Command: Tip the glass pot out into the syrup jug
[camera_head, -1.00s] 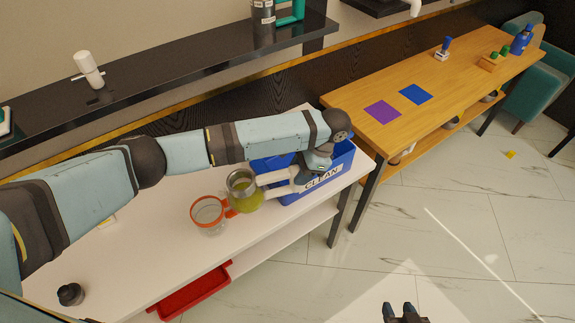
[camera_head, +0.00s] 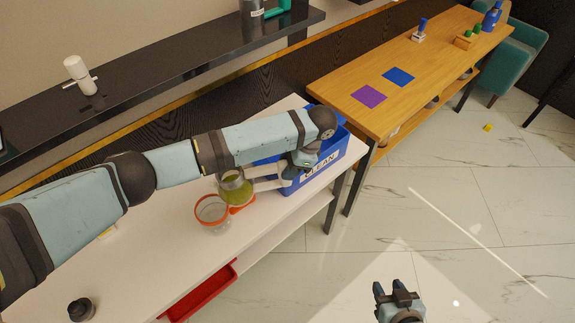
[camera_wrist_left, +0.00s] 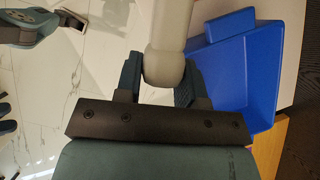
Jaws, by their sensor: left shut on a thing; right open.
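The glass pot (camera_head: 237,190) has a grey rim, yellow-green contents and a pale handle. My left gripper (camera_head: 287,174) is shut on this handle; the left wrist view shows the pale handle (camera_wrist_left: 165,65) between the fingers. The pot looks tilted to the left, beside and partly over the syrup jug. The syrup jug (camera_head: 208,221) is clear with an orange rim and stands on the white table, its orange handle side partly hidden by the pot. I cannot tell whether anything is in it. My right gripper (camera_head: 392,291) is open and empty over the floor.
A blue bin (camera_head: 318,176) marked CLEAN stands behind my left gripper, and shows in the left wrist view (camera_wrist_left: 240,75). A dark-topped small object (camera_head: 81,309) stands at the table's near left. A red tray (camera_head: 205,290) is below. The wooden table is to the right.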

